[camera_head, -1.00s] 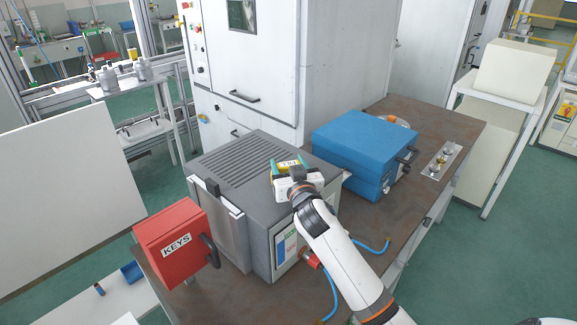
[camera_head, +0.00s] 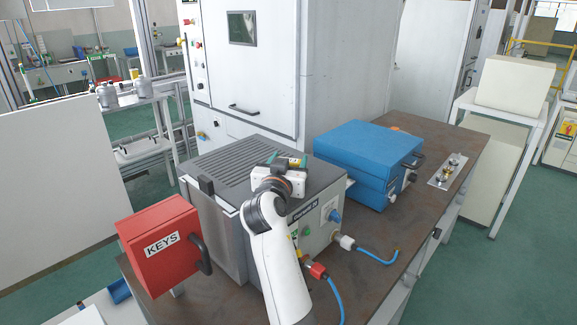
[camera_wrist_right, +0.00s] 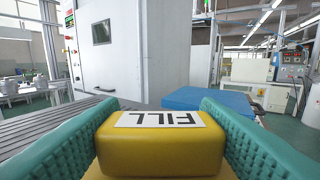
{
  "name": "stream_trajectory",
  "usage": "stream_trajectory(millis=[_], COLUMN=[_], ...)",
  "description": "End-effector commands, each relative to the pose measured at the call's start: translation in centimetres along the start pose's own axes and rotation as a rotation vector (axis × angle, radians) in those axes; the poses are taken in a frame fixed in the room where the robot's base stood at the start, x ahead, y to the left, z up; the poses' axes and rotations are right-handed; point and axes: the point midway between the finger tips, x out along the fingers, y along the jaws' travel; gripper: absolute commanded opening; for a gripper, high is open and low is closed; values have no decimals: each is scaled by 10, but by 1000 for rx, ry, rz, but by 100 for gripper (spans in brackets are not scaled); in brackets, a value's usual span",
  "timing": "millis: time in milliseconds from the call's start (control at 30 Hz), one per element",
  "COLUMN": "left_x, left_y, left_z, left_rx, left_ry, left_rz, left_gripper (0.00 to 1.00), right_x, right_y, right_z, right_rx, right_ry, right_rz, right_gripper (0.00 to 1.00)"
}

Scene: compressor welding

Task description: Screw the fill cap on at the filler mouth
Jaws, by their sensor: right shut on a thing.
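My right gripper (camera_head: 287,160) is over the top of the grey slatted-top machine (camera_head: 215,162), near its right part. Its teal fingers are shut on the yellow fill cap (camera_wrist_right: 160,146), which carries a white FILL label, upside down in the right wrist view. The filler mouth is not visible; my gripper and wrist cover that part of the machine top. I cannot tell whether the cap touches the mouth. My left gripper is not in view.
A blue case (camera_head: 365,150) stands right of the machine, and a red KEYS box (camera_head: 160,245) at its left front. Blue hoses (camera_head: 375,257) run from the machine's front onto the brown bench (camera_head: 440,200). A tall white cabinet (camera_head: 330,70) stands behind.

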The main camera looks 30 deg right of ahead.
Motion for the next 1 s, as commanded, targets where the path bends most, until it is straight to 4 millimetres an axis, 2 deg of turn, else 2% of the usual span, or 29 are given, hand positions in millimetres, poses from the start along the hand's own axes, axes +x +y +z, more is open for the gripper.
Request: stream_trajectory(millis=[33,100,400,533,767,800,933,1000], left_x=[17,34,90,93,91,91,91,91], left_y=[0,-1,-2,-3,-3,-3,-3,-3], left_z=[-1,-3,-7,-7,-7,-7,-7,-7], left_rx=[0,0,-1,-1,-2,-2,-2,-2], left_ry=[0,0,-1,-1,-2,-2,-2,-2], left_rz=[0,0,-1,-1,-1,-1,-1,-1], left_gripper=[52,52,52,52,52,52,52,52], right_x=[0,0,0,0,0,0,0,0], right_y=[1,2,2,0,0,0,0,0], right_z=[-8,-10,-9,-4,-2,-3,-2,-2], right_rx=[2,6,1,-1,1,1,1,1], right_ry=[2,0,-1,2,3,3,2,2], right_rz=[-28,-82,-380,-467,-481,-481,-480,-479], right_gripper=[25,25,25,25,25,62,83,83])
